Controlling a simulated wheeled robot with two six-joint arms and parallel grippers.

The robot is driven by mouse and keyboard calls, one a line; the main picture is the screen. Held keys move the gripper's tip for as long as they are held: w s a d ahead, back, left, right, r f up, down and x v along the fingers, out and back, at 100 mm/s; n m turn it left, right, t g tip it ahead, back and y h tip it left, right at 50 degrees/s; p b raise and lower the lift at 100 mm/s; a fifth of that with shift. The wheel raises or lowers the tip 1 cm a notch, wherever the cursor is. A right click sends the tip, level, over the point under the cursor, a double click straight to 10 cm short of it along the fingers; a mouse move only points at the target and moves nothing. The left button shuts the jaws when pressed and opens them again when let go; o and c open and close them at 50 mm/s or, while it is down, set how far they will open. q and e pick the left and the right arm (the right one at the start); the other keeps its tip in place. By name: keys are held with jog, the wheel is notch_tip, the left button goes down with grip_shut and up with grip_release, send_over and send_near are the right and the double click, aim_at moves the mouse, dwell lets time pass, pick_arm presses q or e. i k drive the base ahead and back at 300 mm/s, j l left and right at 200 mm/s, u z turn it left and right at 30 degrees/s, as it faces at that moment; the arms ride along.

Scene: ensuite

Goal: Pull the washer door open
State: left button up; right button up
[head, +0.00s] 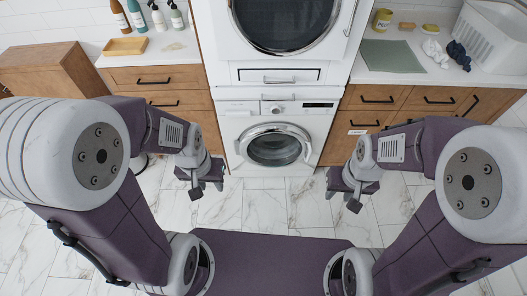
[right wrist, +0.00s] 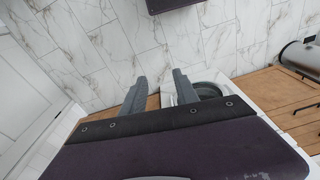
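The washer (head: 236,125) is the lower white machine in the middle of the head view. Its round washer door (head: 273,148), with a chrome ring and dark glass, looks shut. Part of the door also shows behind the fingers in the right wrist view (right wrist: 208,89). My left gripper (head: 207,190) is in front of the washer to the left, apart from it, with its fingers spread and empty. My right gripper (head: 342,196) is in front to the right, also apart. In the right wrist view its two fingers (right wrist: 158,92) stand apart with nothing between them.
A second machine (head: 285,22) with a round door stands above the washer. Wooden drawer cabinets (head: 160,88) flank them, with bottles (head: 138,16) on the left counter and a white basket (head: 493,38) on the right. A wooden cabinet (head: 45,70) stands far left. The marble floor (head: 260,208) is clear.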

aim_at(242, 147)
jog(key=i+j+z, duration=0.25)
jog(key=i, duration=0.2)
jog(key=i+j+z, duration=0.2)
jog(key=i+j, duration=0.2)
